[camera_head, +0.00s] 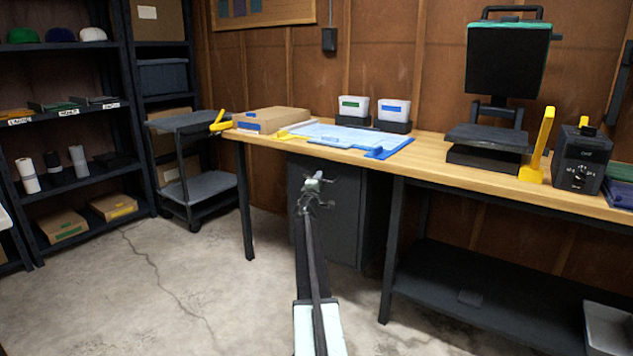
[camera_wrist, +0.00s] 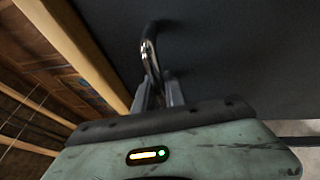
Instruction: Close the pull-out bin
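The pull-out bin (camera_head: 345,205) is a dark grey box front under the left part of the wooden bench. In the wrist view its flat dark front (camera_wrist: 230,50) fills the upper right. A curved chrome handle (camera_wrist: 149,48) stands out from that front. My gripper (camera_head: 313,188) is in front of the bin, near the top of its front. In the wrist view my two grey fingers (camera_wrist: 161,93) are at the lower part of the handle, which runs down between them. Whether they clamp it cannot be told. In the head view my arm hides part of the bin's front.
The wooden bench top (camera_head: 440,160) overhangs the bin, with a black leg (camera_head: 392,250) to its right and another leg (camera_head: 244,200) to its left. A grey cart (camera_head: 208,185) and shelves stand left. The concrete floor (camera_head: 170,290) is clear at left.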

